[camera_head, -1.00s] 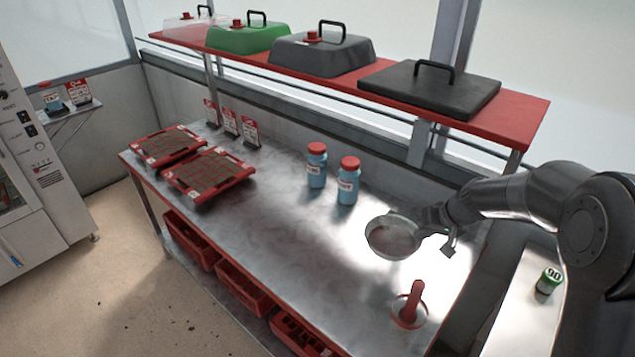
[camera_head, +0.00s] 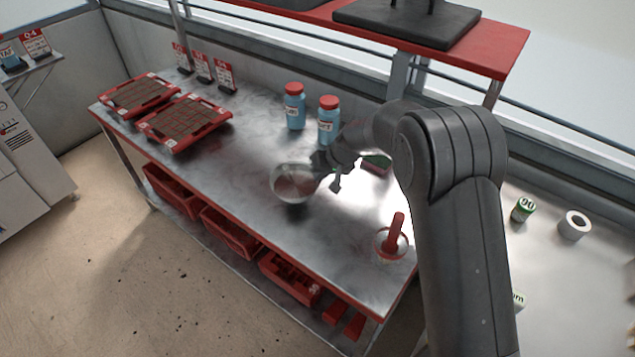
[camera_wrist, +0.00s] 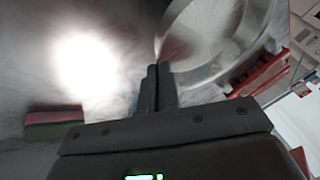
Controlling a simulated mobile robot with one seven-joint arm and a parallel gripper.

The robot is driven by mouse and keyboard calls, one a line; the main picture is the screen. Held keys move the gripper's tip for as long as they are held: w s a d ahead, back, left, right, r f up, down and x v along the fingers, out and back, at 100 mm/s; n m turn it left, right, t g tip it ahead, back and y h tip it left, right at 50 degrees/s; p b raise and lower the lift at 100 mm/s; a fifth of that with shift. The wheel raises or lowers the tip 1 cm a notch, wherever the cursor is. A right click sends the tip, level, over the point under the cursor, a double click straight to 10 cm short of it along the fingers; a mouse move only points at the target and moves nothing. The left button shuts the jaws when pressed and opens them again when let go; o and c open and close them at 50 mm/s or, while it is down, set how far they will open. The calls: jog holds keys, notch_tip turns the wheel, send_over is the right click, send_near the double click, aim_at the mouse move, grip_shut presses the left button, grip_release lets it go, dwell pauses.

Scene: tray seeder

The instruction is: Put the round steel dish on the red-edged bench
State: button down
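The round steel dish (camera_head: 292,187) hangs over the middle of the red-edged bench (camera_head: 225,172), near the front edge. A dark shadow shows just under it; a small gap seems to remain, but I cannot tell for sure. My gripper (camera_head: 322,165) is at the right side of the dish, shut on its rim. In the wrist view the dish (camera_wrist: 212,45) fills the upper right, and my gripper's fingers (camera_wrist: 156,88) are together at its edge. The dish looks slightly tilted.
Two blue bottles with red caps (camera_head: 327,120) stand behind the dish. Red seed trays (camera_head: 184,122) lie at the left. A red-handled tool (camera_head: 395,238) stands at the front right. A green and red block (camera_head: 377,163) lies behind my arm. Bare bench lies left of the dish.

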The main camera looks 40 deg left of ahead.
jog(key=shift+s+a+f, duration=0.1)
jog(key=shift+a+f, duration=0.05)
jog(key=shift+a, duration=0.1)
jog(key=shift+f, duration=1.95)
jog(key=shift+f, duration=0.15)
jog(key=c, duration=1.7)
grip_release()
jog(key=shift+d+r, duration=0.1)
jog(key=shift+r, duration=0.15)
jog(key=v, duration=1.1)
jog(key=shift+d+r, duration=0.2)
jog(key=shift+r, duration=0.1)
